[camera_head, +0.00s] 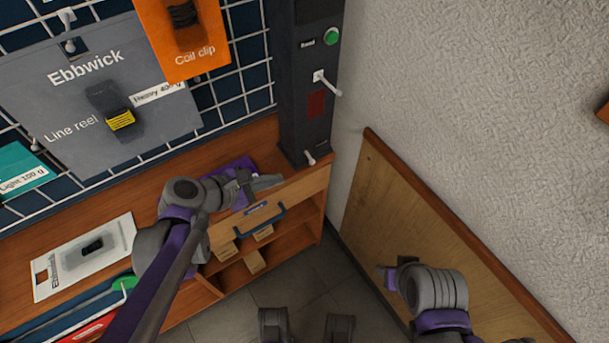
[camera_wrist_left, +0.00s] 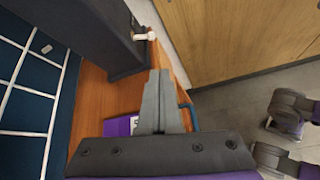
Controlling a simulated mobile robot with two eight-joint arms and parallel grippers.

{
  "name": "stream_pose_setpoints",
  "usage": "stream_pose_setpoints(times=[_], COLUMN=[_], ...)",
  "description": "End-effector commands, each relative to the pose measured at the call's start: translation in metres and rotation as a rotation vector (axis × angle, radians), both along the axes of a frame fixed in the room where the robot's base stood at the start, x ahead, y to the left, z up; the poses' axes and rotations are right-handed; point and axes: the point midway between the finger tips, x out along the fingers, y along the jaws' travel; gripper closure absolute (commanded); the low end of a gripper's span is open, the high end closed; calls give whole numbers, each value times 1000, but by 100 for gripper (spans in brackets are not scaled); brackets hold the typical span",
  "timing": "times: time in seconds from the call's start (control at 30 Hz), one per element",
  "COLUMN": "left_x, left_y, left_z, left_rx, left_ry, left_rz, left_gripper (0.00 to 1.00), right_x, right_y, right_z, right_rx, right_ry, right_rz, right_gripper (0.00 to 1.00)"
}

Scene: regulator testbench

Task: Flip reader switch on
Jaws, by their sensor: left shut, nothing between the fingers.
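The dark upright column (camera_head: 307,120) stands at the right end of the bench. It carries a green button (camera_head: 332,36), a white lever (camera_head: 326,83) at mid height, a dark red panel (camera_head: 316,104) and a small white lever (camera_head: 310,158) near its foot. I cannot tell which lever is the reader switch. The small lever also shows in the left wrist view (camera_wrist_left: 144,36). My left gripper (camera_head: 272,182) is shut and empty, just left of and below that lever, apart from it. Its closed fingers (camera_wrist_left: 157,90) point toward the column's foot. My right gripper (camera_head: 388,276) hangs low at right, its jaws unclear.
A purple item (camera_head: 240,168) lies on the wooden bench behind my left gripper. A drawer with a blue handle (camera_head: 260,220) and shelves with small boxes are below. A wire grid with hanging cards (camera_head: 100,90) stands at left. A wooden panel (camera_head: 390,200) leans along the right wall.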

Motion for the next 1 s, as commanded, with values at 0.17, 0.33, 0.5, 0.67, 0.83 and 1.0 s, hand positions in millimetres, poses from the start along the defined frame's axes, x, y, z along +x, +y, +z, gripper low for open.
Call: stream_pose_setpoints(times=[0.17, 0.33, 0.5, 0.67, 0.83, 1.0], left_x=[11, 12, 12, 21, 39, 57], left_y=[1, 1, 0, -10, -30, -49], left_z=[7, 7, 7, -2, -18, -32], left_rx=[-106, -112, -110, -111, -109, -109], left_ry=[39, 41, 41, 42, 42, 41], left_rz=[63, 66, 64, 61, 60, 61], left_gripper=[100, 100, 100, 100, 100, 100], right_x=[0, 0, 0, 0, 1, 2], right_y=[0, 0, 0, 0, 0, 0], right_z=[1, 1, 1, -5, -15, -24], right_rx=[0, 0, 0, 0, 0, 0], right_ry=[0, 0, 0, 2, 5, 8], right_rz=[0, 0, 0, 0, 0, 0], right_gripper=[50, 50, 50, 50, 50, 50])
